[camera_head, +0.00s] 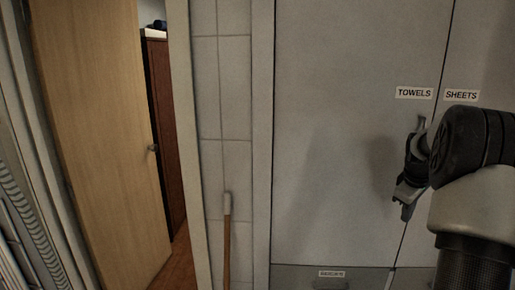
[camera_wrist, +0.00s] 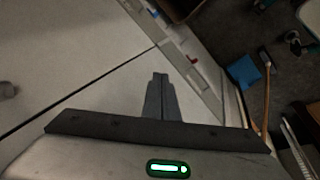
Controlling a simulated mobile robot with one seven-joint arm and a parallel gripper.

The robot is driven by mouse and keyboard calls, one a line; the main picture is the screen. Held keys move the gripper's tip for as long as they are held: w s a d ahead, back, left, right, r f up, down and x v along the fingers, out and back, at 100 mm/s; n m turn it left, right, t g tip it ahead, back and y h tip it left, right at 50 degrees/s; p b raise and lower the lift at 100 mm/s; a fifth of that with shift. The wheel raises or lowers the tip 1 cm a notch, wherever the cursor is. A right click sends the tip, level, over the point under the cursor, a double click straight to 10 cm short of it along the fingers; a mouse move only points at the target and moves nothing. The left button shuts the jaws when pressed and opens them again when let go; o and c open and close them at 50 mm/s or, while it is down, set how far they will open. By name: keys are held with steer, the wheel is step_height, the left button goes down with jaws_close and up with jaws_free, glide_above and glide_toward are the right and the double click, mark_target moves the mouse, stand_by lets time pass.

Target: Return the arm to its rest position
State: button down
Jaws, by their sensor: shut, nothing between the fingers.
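My arm (camera_head: 475,190) comes in at the right edge of the head view, bent, in front of the grey cabinet doors. My gripper (camera_head: 402,208) hangs below the wrist, in front of the door labelled TOWELS, near the seam between the two doors. In the wrist view my gripper (camera_wrist: 160,78) shows its fingers together and empty. Whether it touches the door cannot be told.
The TOWELS door (camera_head: 335,120) and SHEETS door (camera_head: 480,60) look shut. A wooden handle (camera_head: 227,250) leans on the tiled wall. A wooden door (camera_head: 105,140) stands ajar at left. A blue object (camera_wrist: 243,72) lies on the floor beside a stick (camera_wrist: 267,90).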

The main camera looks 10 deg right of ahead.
steer(key=s+a+r, duration=0.3)
steer(key=s+a, duration=0.1)
steer(key=a, duration=0.6)
steer(key=s+a+r+y, duration=0.1)
steer(key=s+a+r, duration=0.2)
steer(key=a, duration=0.7)
steer(key=s+a+r, duration=0.4)
steer(key=a, duration=0.6)
steer(key=s+a+m+t+y, duration=0.1)
steer(key=s+a, duration=0.3)
steer(key=s, duration=0.4)
steer(key=s+a+f+m+t+y+b, duration=0.1)
steer(key=s+a+m, duration=0.2)
steer(key=s+a, duration=0.2)
steer(key=s, duration=0.3)
steer(key=shift+s+f+m, duration=0.2)
steer(key=shift+f+m, duration=0.1)
steer(key=shift+m, duration=0.1)
